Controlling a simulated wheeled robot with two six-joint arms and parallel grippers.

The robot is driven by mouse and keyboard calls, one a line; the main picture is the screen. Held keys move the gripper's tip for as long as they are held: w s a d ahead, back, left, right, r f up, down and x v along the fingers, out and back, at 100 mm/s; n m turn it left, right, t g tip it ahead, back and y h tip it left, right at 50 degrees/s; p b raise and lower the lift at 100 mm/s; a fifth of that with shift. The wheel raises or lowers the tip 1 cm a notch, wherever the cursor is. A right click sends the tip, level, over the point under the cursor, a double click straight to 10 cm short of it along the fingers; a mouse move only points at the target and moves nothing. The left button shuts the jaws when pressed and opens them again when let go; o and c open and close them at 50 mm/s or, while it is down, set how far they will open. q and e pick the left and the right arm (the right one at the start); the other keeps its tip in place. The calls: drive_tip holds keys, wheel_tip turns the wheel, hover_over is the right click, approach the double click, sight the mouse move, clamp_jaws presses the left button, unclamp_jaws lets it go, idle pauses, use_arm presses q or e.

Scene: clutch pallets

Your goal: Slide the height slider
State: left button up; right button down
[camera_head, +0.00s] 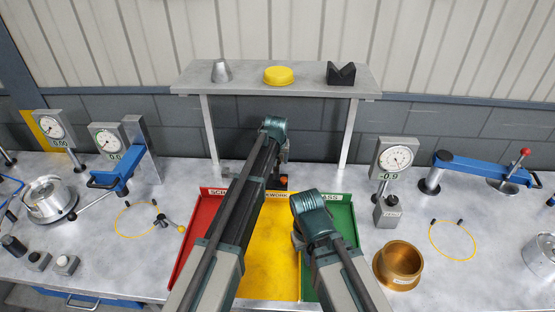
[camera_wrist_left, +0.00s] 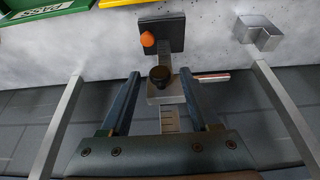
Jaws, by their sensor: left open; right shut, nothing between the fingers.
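The height slider (camera_wrist_left: 159,91) is a small grey block with a black knob, on an upright column with scale marks (camera_wrist_left: 169,121). The column stands on a dark base (camera_wrist_left: 174,29) with an orange tip beside it. In the left wrist view the open fingers of my left gripper (camera_wrist_left: 160,75) are on both sides of the slider, with gaps showing. In the head view my left gripper (camera_head: 281,156) is beneath the shelf, and my arm hides most of the gauge. My right gripper (camera_head: 298,238) is shut and empty over the tray area, its fingers mostly hidden.
A shelf (camera_head: 240,88) with several items stands over the gauge; its legs flank my left gripper. A red, yellow and green tray (camera_head: 270,275) lies in front. Dial gauges, such as one at right (camera_head: 396,158), and a brass cup (camera_head: 398,264) stand around it.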

use_arm(q)
drive_tip(key=p+v, duration=1.2)
drive_tip(key=v, duration=0.1)
use_arm(e)
wheel_tip(320, 180, up, 12)
drive_tip(key=shift+r, duration=0.15)
use_arm(q)
drive_tip(key=shift+s, duration=0.15)
drive_tip(key=s+f+m+g+b, duration=0.1)
drive_tip(key=s+f+b, duration=0.5)
drive_tip(key=s, duration=0.5)
drive_tip(key=s+f+m+g+b, duration=0.1)
drive_tip(key=s+f+g+b, duration=0.1)
drive_tip(key=s+f+b, duration=0.5)
drive_tip(key=s+a+f+m+g+y+b, duration=0.1)
drive_tip(key=s+f+b, duration=0.6)
drive_tip(key=s, duration=0.9)
drive_tip(key=shift+f+m+g, duration=0.3)
drive_tip(key=shift+f+m, duration=0.1)
drive_tip(key=shift+f, duration=0.35)
use_arm(e)
wheel_tip(320, 180, down, 20)
drive_tip(key=shift+f, duration=0.1)
